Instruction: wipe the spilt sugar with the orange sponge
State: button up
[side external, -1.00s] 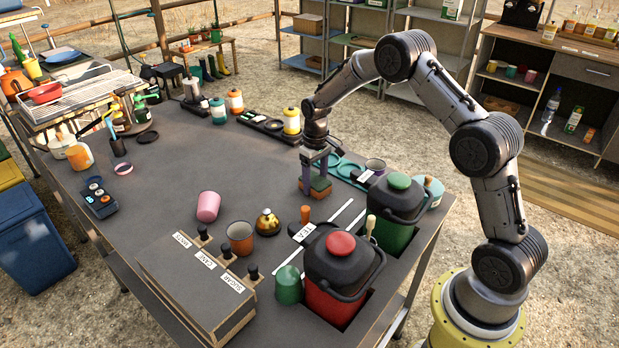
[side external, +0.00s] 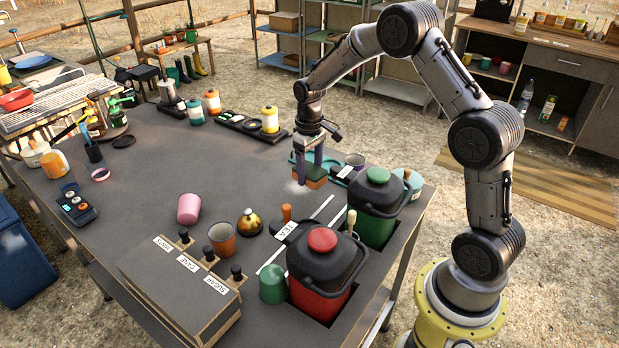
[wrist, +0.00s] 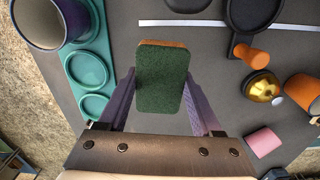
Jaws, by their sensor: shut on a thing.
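The orange sponge (side external: 316,184) with a green top layer is between the fingers of my gripper (side external: 308,165), over the grey tabletop. In the wrist view my gripper (wrist: 160,88) is shut on the sponge, whose green face (wrist: 160,80) points at the camera, with an orange strip at its far edge. The sponge hides part of the table there. I cannot tell whether its underside touches the table.
A teal tray (wrist: 85,70) with a purple mug (wrist: 45,22) is close beside the sponge. The green-lidded bin (side external: 375,205) and red-lidded bin (side external: 322,268) stand nearer. A brass bell (side external: 250,222) and pink cup (side external: 189,208) are leftward. The middle-left tabletop is open.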

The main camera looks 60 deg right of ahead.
jog(key=shift+r, duration=1.55)
jog(key=shift+f, duration=0.1)
